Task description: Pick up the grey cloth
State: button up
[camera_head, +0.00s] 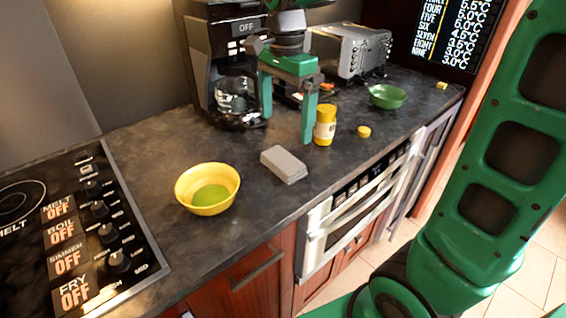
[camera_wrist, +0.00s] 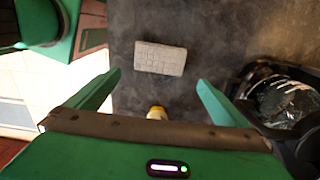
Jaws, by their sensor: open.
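The grey cloth (camera_head: 284,164) is a small folded, flat block on the dark countertop, right of the yellow bowl. It also shows in the wrist view (camera_wrist: 160,58), lying flat just beyond my fingertips, with its upper face showing a grid pattern. My gripper (camera_head: 287,123) is open and empty above the counter, pointing down, behind the cloth in the head view. In the wrist view my gripper (camera_wrist: 158,80) has its two green fingers spread wide, with a gap between them about as wide as the cloth. Nothing covers the cloth.
A yellow bowl (camera_head: 208,188) stands left of the cloth. A yellow shaker (camera_head: 325,125) stands close to the right finger, with a small yellow piece (camera_head: 364,131) beside it. The coffee machine (camera_head: 225,60), toaster (camera_head: 350,52) and green bowl (camera_head: 387,96) stand farther back. The stove (camera_head: 75,225) is at left.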

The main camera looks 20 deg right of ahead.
send_over(283, 158)
notch_tip(283, 158, down, 6)
jog(key=shift+d+r, duration=0.15)
jog(key=shift+r, duration=0.1)
jog(key=shift+s+a+f, duration=0.1)
jog(key=shift+f, duration=1.2)
jog(key=shift+a+f, duration=0.1)
jog(key=shift+f, duration=1.2)
jog(key=c, duration=0.7)
jog(key=shift+c, duration=0.2)
jog(key=shift+r, duration=0.5)
jog(key=r, duration=0.2)
jog(key=a+r, duration=0.1)
jog(key=r, duration=0.1)
jog(key=a+r, duration=0.6)
jog(key=a, duration=0.4)
jog(key=shift+s+a, duration=0.35)
jog(key=shift+s, duration=0.05)
